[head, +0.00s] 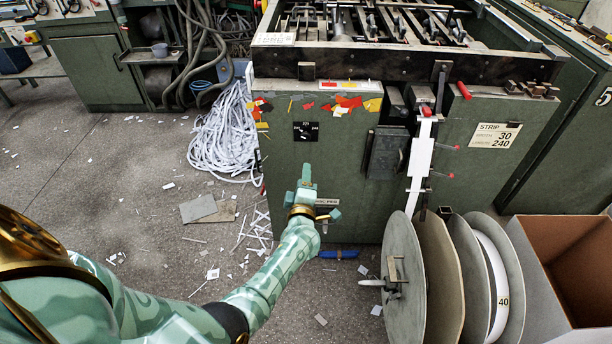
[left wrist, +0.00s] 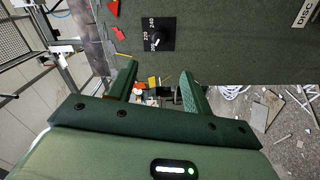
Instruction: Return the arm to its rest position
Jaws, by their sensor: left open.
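My left arm (head: 265,280) reaches forward from the lower left in the head view. Its gripper (head: 305,185) is in front of the green machine's front panel (head: 350,215), below a small black dial plate (head: 306,131). In the left wrist view the two green fingers stand apart with nothing between them, so the gripper (left wrist: 158,75) is open and empty. The dial plate, with its pointer and numbers, also shows there (left wrist: 157,33), beyond the fingers. I cannot tell how far the fingertips are from the panel. My right gripper is not in view.
Large grey reels (head: 405,270) and an open cardboard box (head: 580,265) stand at the right. A white strip (head: 420,160) runs down to the reels. A heap of paper strips (head: 222,130) lies left of the machine. The floor at left is mostly open, with scraps.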

